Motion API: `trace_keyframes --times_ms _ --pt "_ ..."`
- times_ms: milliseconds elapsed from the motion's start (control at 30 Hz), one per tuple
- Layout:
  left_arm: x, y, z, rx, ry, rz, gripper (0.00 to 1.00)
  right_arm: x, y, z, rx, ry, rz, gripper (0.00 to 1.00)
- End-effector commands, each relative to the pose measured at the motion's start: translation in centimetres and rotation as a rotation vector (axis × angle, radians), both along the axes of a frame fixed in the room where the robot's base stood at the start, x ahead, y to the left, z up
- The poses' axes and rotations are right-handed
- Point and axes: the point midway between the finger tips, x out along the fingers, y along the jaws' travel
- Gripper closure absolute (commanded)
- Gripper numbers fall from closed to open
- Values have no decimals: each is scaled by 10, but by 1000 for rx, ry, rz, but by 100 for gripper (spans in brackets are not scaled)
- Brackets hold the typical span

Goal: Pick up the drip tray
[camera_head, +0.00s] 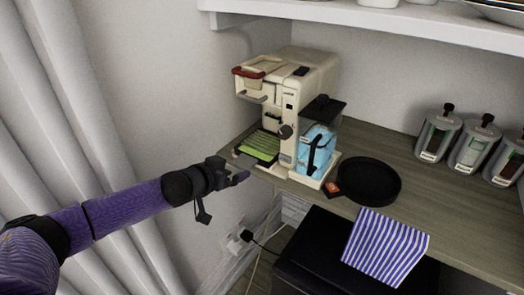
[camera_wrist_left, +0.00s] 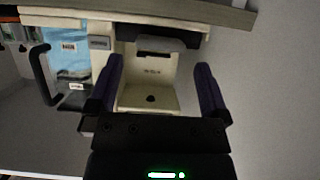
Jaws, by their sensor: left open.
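The drip tray (camera_head: 258,147) is a flat tray with a green slatted top, seated low in the front of the cream coffee machine (camera_head: 310,72). My left gripper (camera_head: 243,177) is open and empty, just in front of the machine and beyond the counter edge, apart from the tray. In the left wrist view the picture is upside down, and the machine's cream front (camera_wrist_left: 151,76) shows between my two spread fingers (camera_wrist_left: 160,82). The green slats do not show there, and I cannot tell the tray clearly. My right gripper is out of view.
A blue-filled container (camera_head: 318,140) with a black handle stands right of the tray. A round black tray (camera_head: 368,181) and several grey dispensers (camera_head: 438,136) are on the counter (camera_head: 405,162). A striped cloth (camera_head: 386,246) lies in front. A white shelf (camera_head: 400,20) hangs above.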

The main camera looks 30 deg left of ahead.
Motion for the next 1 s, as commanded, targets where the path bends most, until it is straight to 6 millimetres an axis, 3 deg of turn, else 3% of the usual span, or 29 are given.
trace_keyframes --times_ms 300,633,1000 --pt "36 -2 -16 0 0 1 0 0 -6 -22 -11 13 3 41" --pt "41 -3 -16 1 1 0 0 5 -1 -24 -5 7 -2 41" --pt "41 -3 -16 1 1 0 76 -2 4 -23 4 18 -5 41"
